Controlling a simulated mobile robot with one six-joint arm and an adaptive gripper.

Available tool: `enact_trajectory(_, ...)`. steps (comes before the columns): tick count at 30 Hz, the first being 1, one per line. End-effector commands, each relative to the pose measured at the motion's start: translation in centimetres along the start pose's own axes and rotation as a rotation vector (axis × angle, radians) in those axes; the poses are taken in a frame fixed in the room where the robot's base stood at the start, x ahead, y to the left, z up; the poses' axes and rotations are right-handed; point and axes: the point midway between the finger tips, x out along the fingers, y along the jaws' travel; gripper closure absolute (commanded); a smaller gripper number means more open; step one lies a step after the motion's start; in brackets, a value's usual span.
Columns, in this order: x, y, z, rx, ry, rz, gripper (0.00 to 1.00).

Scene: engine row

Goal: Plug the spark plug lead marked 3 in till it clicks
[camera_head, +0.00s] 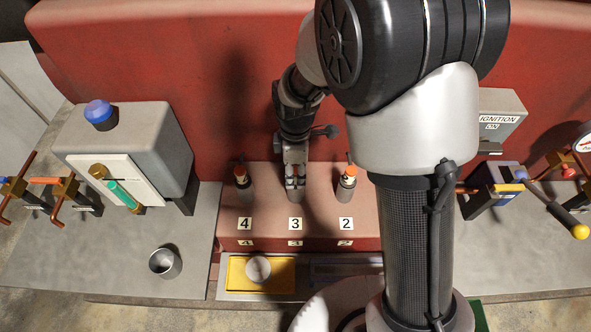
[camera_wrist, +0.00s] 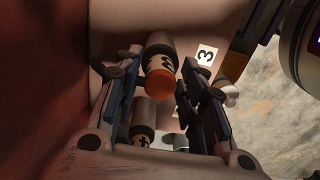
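The lead marked 3 stands in the middle of the row on the engine block, a grey boot with a pale numbered band and an orange end (camera_wrist: 161,84). In the head view only a little orange and grey of it (camera_head: 295,182) shows below my gripper (camera_head: 294,165). In the wrist view my gripper (camera_wrist: 158,88) has its two fingers apart, one on each side of the boot. A narrow gap shows on the left; I cannot tell whether the right finger touches. How deep the boot sits is hidden.
Lead 4 (camera_head: 241,177) stands to the left and lead 2 (camera_head: 347,181) to the right, both close by. The red engine cover (camera_head: 150,55) rises behind. A yellow tray (camera_head: 237,276) lies in front, and a metal cup (camera_head: 165,263) stands on the left bench.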

Motion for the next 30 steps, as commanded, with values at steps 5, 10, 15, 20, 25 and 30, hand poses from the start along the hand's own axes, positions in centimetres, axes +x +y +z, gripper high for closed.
enact_trajectory(5,0.0,0.0,0.0,0.0,0.0,0.0,0.55)
enact_trajectory(10,0.0,0.0,0.0,0.0,0.0,0.0,0.55)
enact_trajectory(15,-1.1,0.1,0.0,0.0,0.001,0.002,0.55)
enact_trajectory(20,-4.1,0.1,-0.1,0.0,0.002,0.006,0.55)
enact_trajectory(25,-7.8,0.1,0.0,0.0,0.002,0.006,0.55)
enact_trajectory(30,-10.6,0.1,0.0,0.0,0.001,0.003,0.55)
